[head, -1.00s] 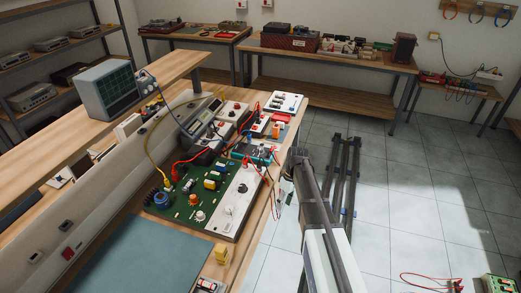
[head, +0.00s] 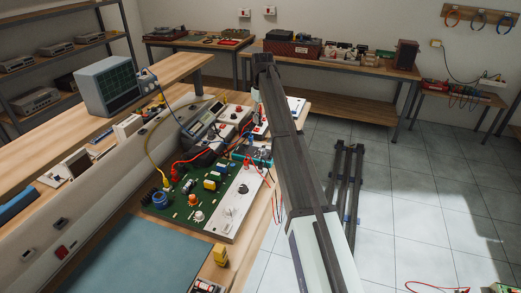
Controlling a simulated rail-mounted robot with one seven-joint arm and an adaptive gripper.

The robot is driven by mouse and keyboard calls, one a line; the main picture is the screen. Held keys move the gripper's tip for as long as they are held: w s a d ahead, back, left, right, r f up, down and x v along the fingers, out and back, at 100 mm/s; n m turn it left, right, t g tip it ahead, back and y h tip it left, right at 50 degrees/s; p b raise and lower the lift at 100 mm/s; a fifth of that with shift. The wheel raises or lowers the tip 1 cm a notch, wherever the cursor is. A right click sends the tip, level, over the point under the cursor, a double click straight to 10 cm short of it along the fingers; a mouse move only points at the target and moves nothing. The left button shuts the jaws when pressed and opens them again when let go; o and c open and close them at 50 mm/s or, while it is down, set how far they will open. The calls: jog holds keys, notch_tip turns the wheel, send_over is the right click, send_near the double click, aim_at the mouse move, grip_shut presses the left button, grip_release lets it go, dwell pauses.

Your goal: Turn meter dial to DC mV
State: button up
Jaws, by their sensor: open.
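A dark grey meter (head: 203,121) with a pale display leans at the back of the workbench, left of my arm. Its dial and markings are too small to read. A teal-edged instrument (head: 252,153) lies nearer, partly covered by red leads; I cannot tell whether it is also a meter. A white panel (head: 236,190) with a dark knob is at the right of the green circuit board (head: 195,207). My arm rises across the middle of the view, right of these things. My gripper cannot be made out; its end seems hidden behind the arm.
A grey oscilloscope (head: 107,86) stands on the raised shelf (head: 170,75). Red and yellow leads cross the bench. A blue mat (head: 150,262) lies clear in front, beside a yellow block (head: 220,254).

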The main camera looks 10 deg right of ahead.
aim_at(262, 150)
notch_tip(262, 150, down, 16)
jog(key=p, duration=0.3)
jog(key=shift+c, duration=0.3)
grip_shut()
